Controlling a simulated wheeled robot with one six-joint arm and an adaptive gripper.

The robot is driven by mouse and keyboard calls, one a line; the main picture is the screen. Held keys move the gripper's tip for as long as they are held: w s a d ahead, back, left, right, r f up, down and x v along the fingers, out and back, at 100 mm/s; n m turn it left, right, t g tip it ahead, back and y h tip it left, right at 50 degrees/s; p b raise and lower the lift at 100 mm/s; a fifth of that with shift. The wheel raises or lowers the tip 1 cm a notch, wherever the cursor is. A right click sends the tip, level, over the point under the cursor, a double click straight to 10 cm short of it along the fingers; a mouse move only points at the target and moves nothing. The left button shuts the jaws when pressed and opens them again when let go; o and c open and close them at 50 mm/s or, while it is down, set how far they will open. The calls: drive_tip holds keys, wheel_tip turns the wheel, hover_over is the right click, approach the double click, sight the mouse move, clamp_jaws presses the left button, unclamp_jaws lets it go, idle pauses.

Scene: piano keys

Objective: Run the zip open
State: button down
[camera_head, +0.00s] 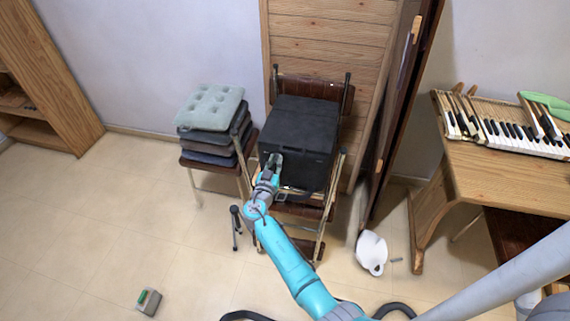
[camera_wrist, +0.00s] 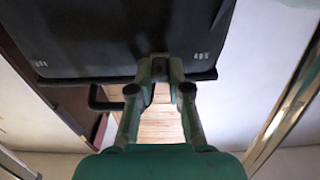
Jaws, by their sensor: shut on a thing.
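A black boxy case (camera_head: 305,130) rests on a folding chair, its top smooth and dark. It also shows in the wrist view (camera_wrist: 120,30), with a dark rim along its near edge. My gripper (camera_head: 275,162) is at the left part of the case's front face. In the wrist view my gripper (camera_wrist: 160,70) has its fingertips close together at the rim, shut on a small dark part that I take for the zip pull. The fingers hide most of it. The zip's teeth are too small to make out.
A chair with stacked cushions (camera_head: 211,108) stands to the left. Wooden boards (camera_head: 330,45) lean behind the case. A wooden desk (camera_head: 490,175) with piano keys (camera_head: 515,130) is at the right. A white jug-like object (camera_head: 371,252) lies on the floor. Floor at the left is mostly clear.

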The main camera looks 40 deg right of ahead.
sight(267, 151)
drive_tip(key=shift+w+a, duration=0.65)
drive_tip(key=shift+w, duration=0.2)
drive_tip(key=shift+w+a, duration=0.65)
drive_tip(key=shift+w, duration=0.2)
drive_tip(key=c, duration=1.1)
unclamp_jaws()
drive_tip(key=shift+w, duration=0.1)
drive_tip(key=shift+a, duration=0.1)
drive_tip(key=v, duration=1.2)
